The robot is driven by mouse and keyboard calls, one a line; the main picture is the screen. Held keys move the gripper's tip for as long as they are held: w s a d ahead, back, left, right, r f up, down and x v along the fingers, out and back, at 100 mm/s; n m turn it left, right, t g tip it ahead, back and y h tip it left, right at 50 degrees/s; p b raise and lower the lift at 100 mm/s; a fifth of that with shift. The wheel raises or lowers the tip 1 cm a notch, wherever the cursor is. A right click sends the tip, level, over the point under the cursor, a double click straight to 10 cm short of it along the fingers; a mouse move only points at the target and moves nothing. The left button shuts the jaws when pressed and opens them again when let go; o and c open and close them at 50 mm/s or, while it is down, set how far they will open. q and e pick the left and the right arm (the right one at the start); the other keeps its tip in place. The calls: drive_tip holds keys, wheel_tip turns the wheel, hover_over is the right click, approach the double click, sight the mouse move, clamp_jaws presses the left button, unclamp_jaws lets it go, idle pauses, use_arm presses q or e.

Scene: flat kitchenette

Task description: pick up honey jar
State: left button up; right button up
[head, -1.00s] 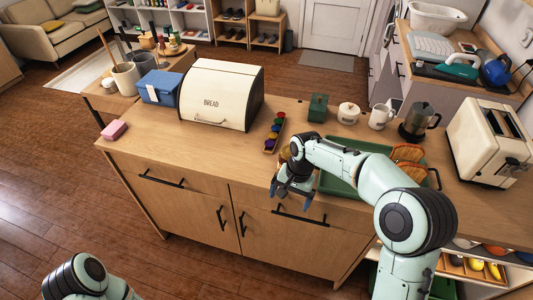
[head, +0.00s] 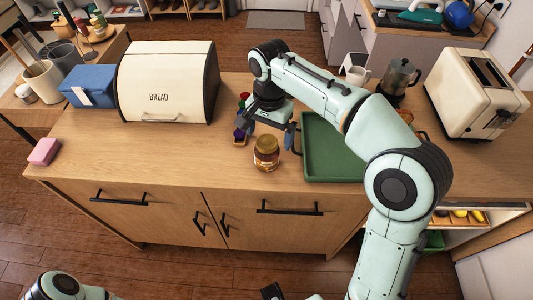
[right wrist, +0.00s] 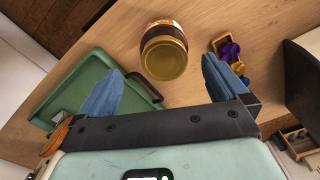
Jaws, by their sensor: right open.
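The honey jar (head: 266,153), a small glass jar with a gold lid and dark amber contents, stands upright near the counter's front edge. My right gripper (head: 265,136) is open and empty just behind and above it, its blue fingers spread to either side. In the right wrist view the jar (right wrist: 164,50) lies ahead of the gap between the open fingers (right wrist: 165,75), apart from both. Of my left arm, only parts show at the bottom edge of the head view; its fingers are out of sight.
A green tray (head: 318,172) lies close to the right of the jar. A small holder with coloured pods (right wrist: 231,55) stands close on the other side, partly hidden by my gripper in the head view. The bread box (head: 168,84) is behind left.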

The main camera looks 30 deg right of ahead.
sight(267, 141)
drive_tip(key=f, duration=0.3)
drive_tip(key=f+b, duration=0.1)
drive_tip(key=f, duration=0.1)
drive_tip(key=shift+w+a+f, duration=0.2)
drive_tip(key=shift+f, duration=0.2)
drive_tip(key=c, duration=1.4)
drive_tip(key=shift+r, duration=0.1)
drive_tip(key=shift+c, duration=0.6)
drive_tip(key=shift+r, duration=0.1)
